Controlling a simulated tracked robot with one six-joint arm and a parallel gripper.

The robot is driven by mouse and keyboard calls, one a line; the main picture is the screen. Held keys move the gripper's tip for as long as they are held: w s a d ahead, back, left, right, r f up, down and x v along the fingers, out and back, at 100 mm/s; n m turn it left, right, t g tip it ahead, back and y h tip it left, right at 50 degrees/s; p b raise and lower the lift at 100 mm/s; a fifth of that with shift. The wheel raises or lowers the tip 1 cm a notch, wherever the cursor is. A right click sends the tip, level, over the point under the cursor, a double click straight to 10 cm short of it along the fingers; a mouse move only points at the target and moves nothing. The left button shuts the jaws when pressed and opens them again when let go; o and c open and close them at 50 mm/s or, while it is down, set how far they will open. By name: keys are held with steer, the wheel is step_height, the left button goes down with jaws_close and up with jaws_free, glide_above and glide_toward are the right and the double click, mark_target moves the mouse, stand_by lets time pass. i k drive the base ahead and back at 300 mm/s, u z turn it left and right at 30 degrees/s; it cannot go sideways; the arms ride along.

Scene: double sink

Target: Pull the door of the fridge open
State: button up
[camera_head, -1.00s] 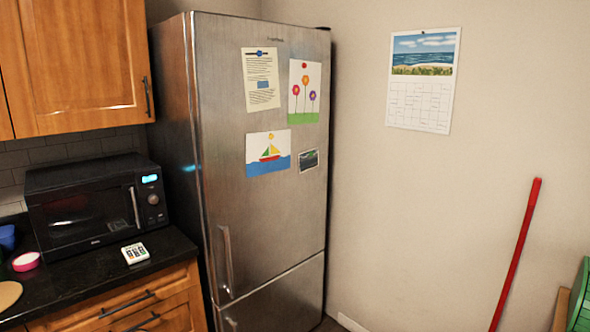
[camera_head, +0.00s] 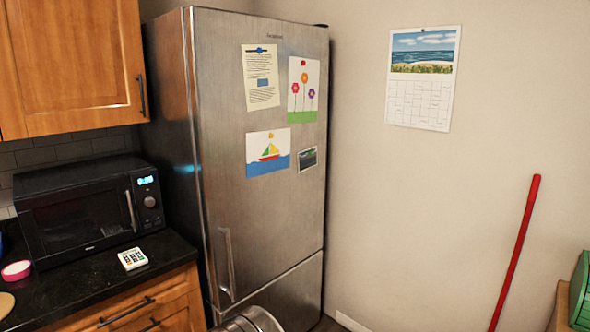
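The fridge (camera_head: 225,150) is tall, brushed steel, and stands in the corner left of the middle. Its large upper door (camera_head: 275,215) is shut, flush with the body. A vertical bar handle (camera_head: 227,265) sits low on the left side of that door. A lower drawer front (camera_head: 290,295) is shut below it, its lower left part hidden. A rounded shiny metal piece shows at the bottom edge in front of the fridge; I cannot tell what it is. My gripper's fingers are not in view.
A black microwave (camera_head: 80,215) and a small white keypad device (camera_head: 133,258) are on the dark counter (camera_head: 95,285) left of the fridge. A wooden wall cabinet (camera_head: 75,65) hangs above. A red pole (camera_head: 518,255) leans at right, beside a green object (camera_head: 580,290). A calendar (camera_head: 423,78) hangs on the wall.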

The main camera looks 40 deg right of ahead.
mark_target(257, 229)
steer(key=z, duration=1.15)
steer(key=k, duration=1.35)
steer(key=u, duration=0.1)
steer(key=i, duration=0.45)
steer(key=u, duration=0.55)
steer(key=i, duration=1.5)
steer(key=z, duration=0.25)
